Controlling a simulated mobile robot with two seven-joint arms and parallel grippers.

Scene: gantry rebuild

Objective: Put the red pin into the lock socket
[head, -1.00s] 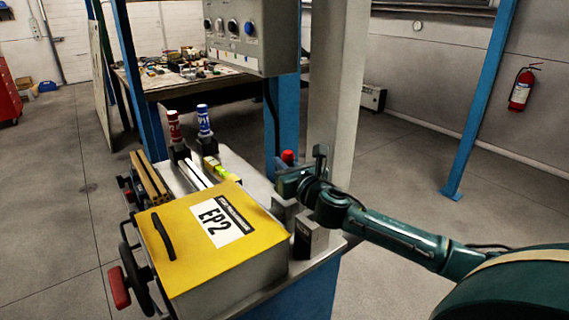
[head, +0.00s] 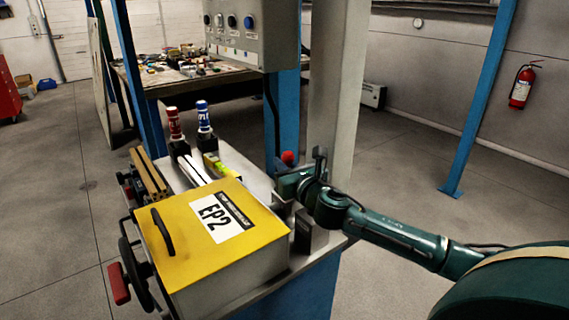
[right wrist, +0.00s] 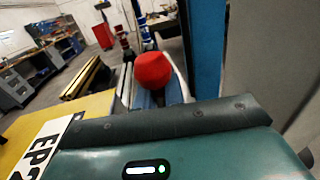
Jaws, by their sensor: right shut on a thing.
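The red pin shows as a rounded red head (head: 288,157) just above my right gripper (head: 284,183), near the blue post. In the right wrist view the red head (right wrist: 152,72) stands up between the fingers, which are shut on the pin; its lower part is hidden. The gripper is over the right side of the bench top, behind the yellow EP2 box. I cannot make out the lock socket for certain; the gripper and arm hide part of that area. My left gripper is not in view.
The yellow EP2 box (head: 215,235) fills the bench front. A grey block (head: 312,236) stands under my right arm. A red-topped (head: 174,122) and a blue-topped (head: 203,117) upright stand at the back. A control box (head: 236,35) hangs above; a blue post (head: 283,110) rises behind the gripper.

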